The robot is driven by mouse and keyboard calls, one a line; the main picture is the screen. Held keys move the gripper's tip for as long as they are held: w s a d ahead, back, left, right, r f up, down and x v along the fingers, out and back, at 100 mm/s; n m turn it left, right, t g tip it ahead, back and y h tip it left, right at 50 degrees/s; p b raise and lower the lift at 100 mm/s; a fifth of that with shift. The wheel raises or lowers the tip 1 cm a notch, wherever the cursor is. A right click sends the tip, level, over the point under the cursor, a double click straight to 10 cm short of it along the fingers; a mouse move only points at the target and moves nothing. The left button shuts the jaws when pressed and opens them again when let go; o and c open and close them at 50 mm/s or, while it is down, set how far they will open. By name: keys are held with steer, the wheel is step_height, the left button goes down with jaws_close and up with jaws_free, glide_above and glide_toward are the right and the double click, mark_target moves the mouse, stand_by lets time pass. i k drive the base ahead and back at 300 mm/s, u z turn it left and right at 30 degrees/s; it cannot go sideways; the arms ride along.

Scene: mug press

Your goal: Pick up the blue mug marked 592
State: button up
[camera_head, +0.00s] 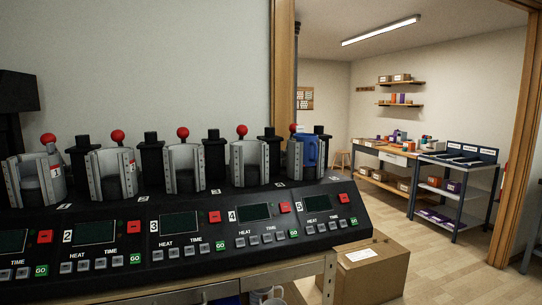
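A blue mug (310,152) sits in the press at station 5, the rightmost one on the black mug press (345,222). Its handle side faces right, and the metal clamp partly hides its left side. No number can be read on it from here, so I cannot tell whether it is marked 592. My gripper is not in view.
Several other press stations with red-knobbed levers (183,132) stand in a row to the left and show no mug. White mugs (262,296) are partly visible under the bench. A cardboard box (372,270) stands on the floor at right. A doorway opens onto a room with shelving.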

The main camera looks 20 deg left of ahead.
mark_target(310, 140)
steer(key=u, duration=1)
steer(key=i, duration=1.2)
steer(key=z, duration=0.75)
